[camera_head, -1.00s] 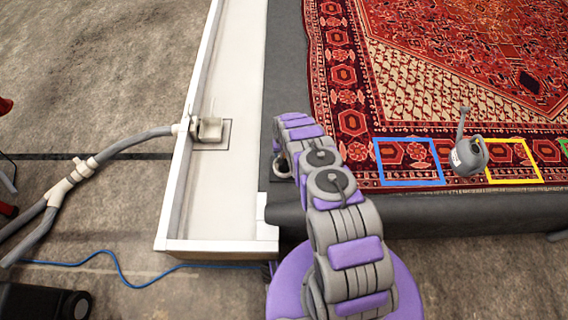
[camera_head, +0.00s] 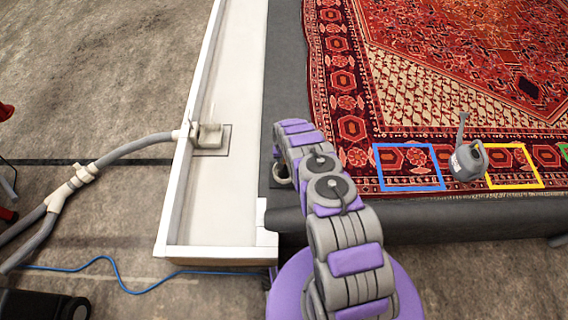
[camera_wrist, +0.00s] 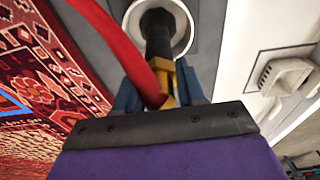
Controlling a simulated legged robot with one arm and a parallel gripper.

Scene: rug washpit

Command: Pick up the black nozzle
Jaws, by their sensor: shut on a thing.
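In the wrist view, the black nozzle (camera_wrist: 157,32) points away from me, with a yellow part behind it and a red hose (camera_wrist: 118,42) alongside. My gripper (camera_wrist: 160,95) is shut on the nozzle's yellow part, between its dark blue fingers. The nozzle's tip is in front of a round pale cup (camera_wrist: 187,32). I cannot tell whether the tip is inside the cup or above it.
A white trough (camera_head: 225,225) with a drain fitting (camera_head: 208,136) lies left of the dark platform (camera_head: 420,217). A red rug (camera_head: 340,100) on the platform carries a grey watering can (camera_head: 467,162), between blue (camera_head: 410,188) and yellow (camera_head: 513,185) frames.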

